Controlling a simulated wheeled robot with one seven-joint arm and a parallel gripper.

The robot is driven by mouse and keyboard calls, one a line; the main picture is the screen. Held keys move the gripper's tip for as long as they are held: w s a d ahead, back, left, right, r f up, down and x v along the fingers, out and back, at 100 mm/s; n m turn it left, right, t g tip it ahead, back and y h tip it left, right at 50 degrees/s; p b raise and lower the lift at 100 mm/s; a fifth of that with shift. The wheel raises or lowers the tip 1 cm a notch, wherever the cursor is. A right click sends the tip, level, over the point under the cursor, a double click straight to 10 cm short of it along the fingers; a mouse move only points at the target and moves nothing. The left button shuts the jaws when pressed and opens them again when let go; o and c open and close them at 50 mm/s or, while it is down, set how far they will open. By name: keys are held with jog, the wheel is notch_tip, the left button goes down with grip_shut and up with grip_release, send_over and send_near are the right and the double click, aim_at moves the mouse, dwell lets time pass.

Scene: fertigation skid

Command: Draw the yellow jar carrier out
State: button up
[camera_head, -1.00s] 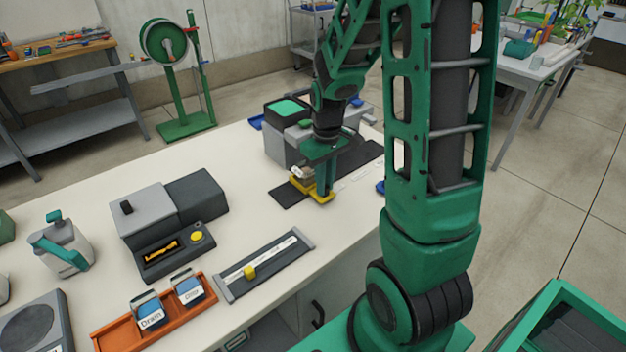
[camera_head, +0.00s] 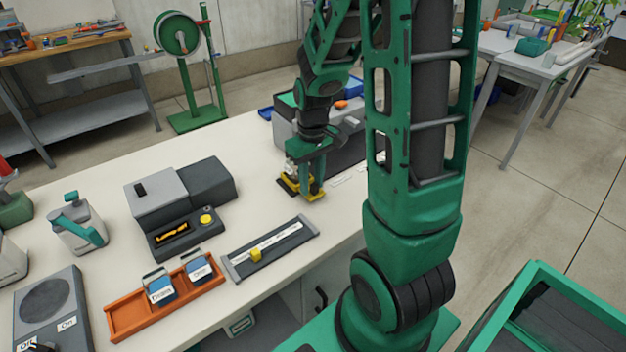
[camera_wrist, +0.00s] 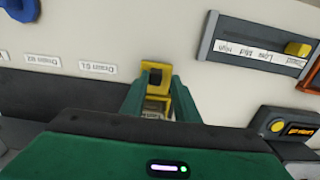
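The yellow jar carrier (camera_head: 289,187) is low at the bench top in front of the grey-and-dark unit, at my gripper (camera_head: 309,190). In the wrist view, the yellow carrier (camera_wrist: 156,69) shows between my two green fingers (camera_wrist: 158,95), with a dark opening in its upper part. The fingers lie close against its two sides and look shut on it. A pale, labelled thing shows between the fingers below the yellow part. My fingers and wrist hide much of the carrier, and I cannot tell whether it touches the bench.
Drain labels (camera_wrist: 97,67) lie on the bench beside the carrier. A slider panel (camera_head: 270,248), an orange tray (camera_head: 126,318) with blue labelled pieces and a grey device (camera_head: 166,206) stand to the left and nearer. The bench between carrier and slider panel is clear.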

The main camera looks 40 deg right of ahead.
jog(key=shift+o, duration=0.3)
jog(key=shift+d, duration=0.1)
notch_tip(320, 180, up, 11)
jog(key=shift+f, duration=0.15)
dwell(0.7)
jog(key=s+r+m, duration=0.2)
jog(key=s+m, duration=0.4)
jog(key=s, duration=1.3)
jog(key=shift+s+a, duration=0.35)
jog(key=shift+w+f, duration=0.25)
jog(key=shift+w, duration=0.4)
